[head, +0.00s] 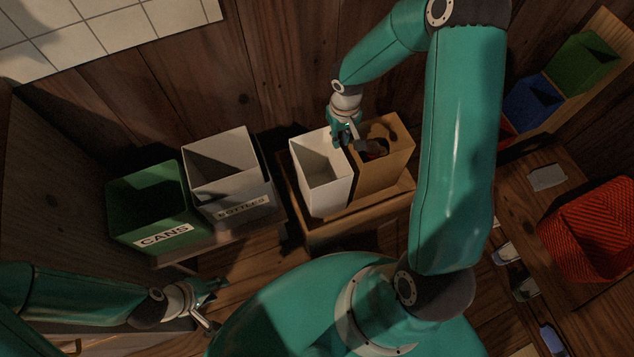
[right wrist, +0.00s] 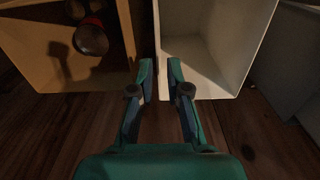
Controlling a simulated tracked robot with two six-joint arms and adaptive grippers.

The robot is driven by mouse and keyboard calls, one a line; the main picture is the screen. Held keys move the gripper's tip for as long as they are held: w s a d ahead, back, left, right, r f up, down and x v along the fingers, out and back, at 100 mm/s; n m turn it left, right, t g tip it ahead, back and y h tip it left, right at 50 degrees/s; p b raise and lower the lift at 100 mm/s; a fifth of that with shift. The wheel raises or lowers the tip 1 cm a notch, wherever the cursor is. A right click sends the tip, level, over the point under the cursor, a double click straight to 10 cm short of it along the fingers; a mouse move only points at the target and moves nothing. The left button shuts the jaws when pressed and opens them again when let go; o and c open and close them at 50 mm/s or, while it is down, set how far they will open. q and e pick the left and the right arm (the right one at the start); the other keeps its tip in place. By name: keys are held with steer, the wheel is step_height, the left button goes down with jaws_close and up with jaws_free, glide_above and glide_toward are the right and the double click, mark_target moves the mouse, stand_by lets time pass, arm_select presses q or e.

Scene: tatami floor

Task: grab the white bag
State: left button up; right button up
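The white bag (head: 324,188) is an open-topped, box-shaped bag standing upright on a low wooden stand (head: 350,226), left of a brown bag (head: 384,172). It looks empty. My right gripper (head: 346,142) is at the bag's top back right corner, beside the brown bag. In the right wrist view the right gripper (right wrist: 160,66) is open, its fingertips a small way apart on either side of the white bag's (right wrist: 222,38) left wall line. I cannot tell whether they touch it. My left gripper (head: 218,306) is open and empty, low at the left, away from the bag.
The brown bag (right wrist: 108,72) holds dark round items close to the right gripper. A grey bottles bin (head: 240,207) and a green cans bin (head: 150,215) stand left. A red patterned basket (head: 590,228) and blue (head: 537,98) and green (head: 580,62) bins are at right.

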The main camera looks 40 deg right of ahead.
mark_target(340, 154)
step_height(340, 154, down, 8)
steer(key=shift+s+d+f+b, duration=0.15)
steer(key=shift+b, duration=0.8)
steer(key=shift+c, duration=0.2)
jaws_close()
